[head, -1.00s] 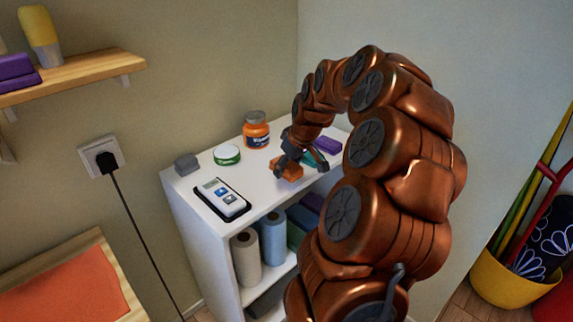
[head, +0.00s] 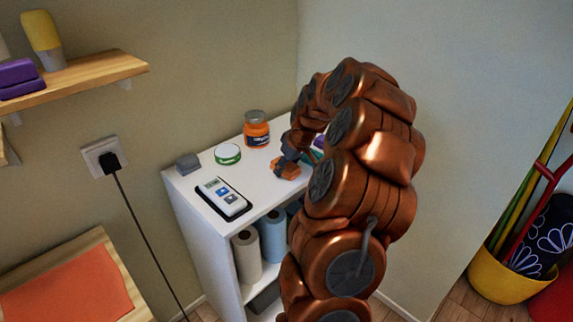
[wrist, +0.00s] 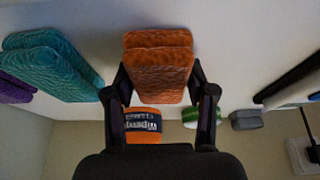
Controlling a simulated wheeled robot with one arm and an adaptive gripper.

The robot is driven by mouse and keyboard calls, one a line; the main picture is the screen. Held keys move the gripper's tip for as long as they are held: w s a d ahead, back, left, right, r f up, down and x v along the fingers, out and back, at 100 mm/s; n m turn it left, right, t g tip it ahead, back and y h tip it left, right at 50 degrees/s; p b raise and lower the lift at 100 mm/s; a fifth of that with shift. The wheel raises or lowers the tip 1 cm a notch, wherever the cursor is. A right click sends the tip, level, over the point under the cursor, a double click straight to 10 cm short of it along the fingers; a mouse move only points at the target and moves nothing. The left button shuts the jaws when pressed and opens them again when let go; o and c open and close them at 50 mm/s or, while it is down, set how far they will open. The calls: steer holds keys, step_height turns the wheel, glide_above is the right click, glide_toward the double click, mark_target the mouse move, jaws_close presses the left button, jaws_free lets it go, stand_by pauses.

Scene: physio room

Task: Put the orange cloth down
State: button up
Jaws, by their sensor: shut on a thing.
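The orange cloth (head: 286,169) is a small folded pad at the front part of the white shelf unit's top (head: 262,188). In the wrist view the orange cloth (wrist: 158,72) sits between the two fingers. My gripper (head: 287,160) is shut on it; its fingers also show in the wrist view (wrist: 160,88). The cloth is at or just above the white top; I cannot tell whether it touches. My arm hides part of the top's right end.
Nearby stand an orange jar (head: 257,132), a green-white tin (head: 227,154), a grey block (head: 187,164) and a handheld device (head: 223,198). Folded teal (wrist: 55,68) and purple (wrist: 14,90) cloths lie beside the orange one. Rolled towels (head: 247,256) fill the shelf below.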

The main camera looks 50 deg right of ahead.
steer(key=shift+f, duration=0.15)
steer(key=o, duration=1.1)
